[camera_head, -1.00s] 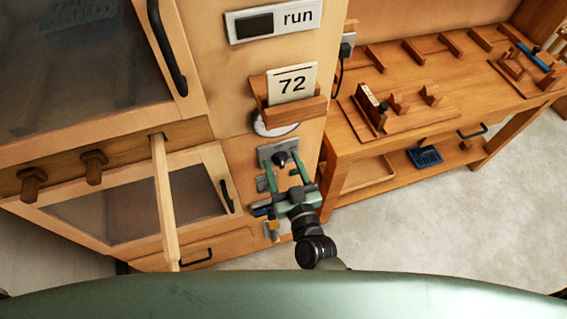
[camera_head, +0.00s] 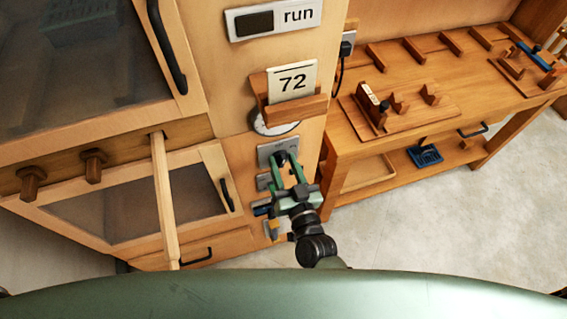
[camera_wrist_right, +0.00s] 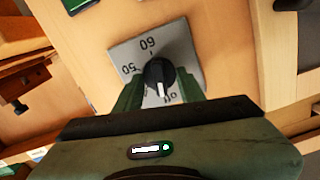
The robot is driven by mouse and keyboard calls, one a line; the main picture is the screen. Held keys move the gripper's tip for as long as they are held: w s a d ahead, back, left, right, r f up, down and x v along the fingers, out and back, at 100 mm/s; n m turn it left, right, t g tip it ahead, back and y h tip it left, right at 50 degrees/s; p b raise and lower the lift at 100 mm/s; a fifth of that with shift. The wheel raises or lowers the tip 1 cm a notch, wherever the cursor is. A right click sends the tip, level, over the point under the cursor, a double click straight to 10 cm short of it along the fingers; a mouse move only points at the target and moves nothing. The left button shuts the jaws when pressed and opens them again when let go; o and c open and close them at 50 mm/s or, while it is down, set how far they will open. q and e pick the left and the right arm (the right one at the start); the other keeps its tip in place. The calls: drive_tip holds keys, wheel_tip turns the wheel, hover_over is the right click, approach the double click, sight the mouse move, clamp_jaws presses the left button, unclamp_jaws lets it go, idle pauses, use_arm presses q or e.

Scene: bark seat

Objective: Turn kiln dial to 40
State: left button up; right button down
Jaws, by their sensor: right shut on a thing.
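The kiln dial is a black knob (camera_head: 280,157) on a grey plate (camera_head: 266,150) on the wooden kiln front, below the round gauge. In the right wrist view the dial knob (camera_wrist_right: 158,73) has a white mark at its lower side. My left gripper is not in view.
A card reading 72 (camera_head: 292,81) sits in a wooden holder above the white gauge (camera_head: 272,124). A run sign (camera_head: 275,18) is higher up. More small fittings (camera_head: 264,182) lie below the plate. A workbench (camera_head: 420,125) stands at right; a wooden bar (camera_head: 164,200) juts out at left.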

drive_tip(key=m, duration=0.4)
drive_tip(key=shift+d+m+b, duration=0.1)
drive_tip(key=shift+m+b, duration=0.2)
drive_tip(key=shift+b, duration=0.05)
drive_tip(key=m+b, duration=0.1)
drive_tip(key=m, duration=0.3)
drive_tip(key=shift+f+m, duration=0.1)
drive_tip(key=shift+m, duration=0.2)
drive_tip(key=shift+d, duration=0.1)
drive_tip(key=c, duration=0.9)
unclamp_jaws()
